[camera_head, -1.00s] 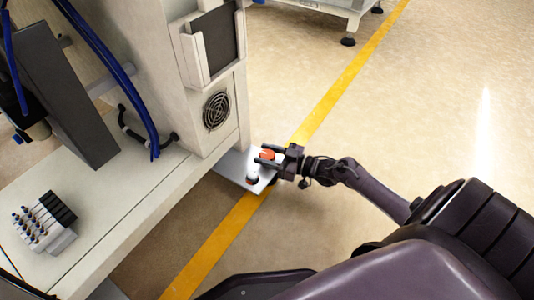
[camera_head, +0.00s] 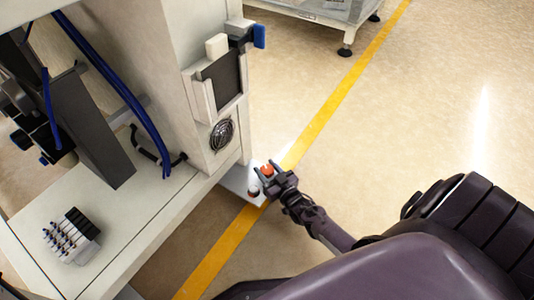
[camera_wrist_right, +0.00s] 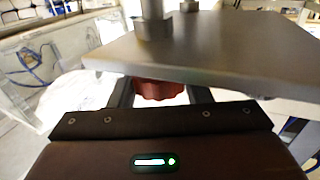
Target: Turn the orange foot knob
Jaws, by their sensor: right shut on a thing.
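The orange foot knob (camera_head: 267,170) shows at the tip of my right gripper in the head view, beside a metal plate at the machine's lower corner. In the right wrist view the knob (camera_wrist_right: 158,89) looks red and ribbed and sits by the edge of the grey plate (camera_wrist_right: 215,50), partly hidden by it. My right gripper (camera_head: 266,176) has one finger on each side of the knob and is shut on it. In the right wrist view its fingers (camera_wrist_right: 160,95) are partly covered by the plate. My left gripper is not in view.
The cream machine (camera_head: 215,100) with a fan grille and blue hoses stands at the left. A valve block (camera_head: 70,236) sits on its ledge. A yellow floor line (camera_head: 330,105) runs past the plate. The floor to the right is open; another machine (camera_head: 325,12) stands at the back.

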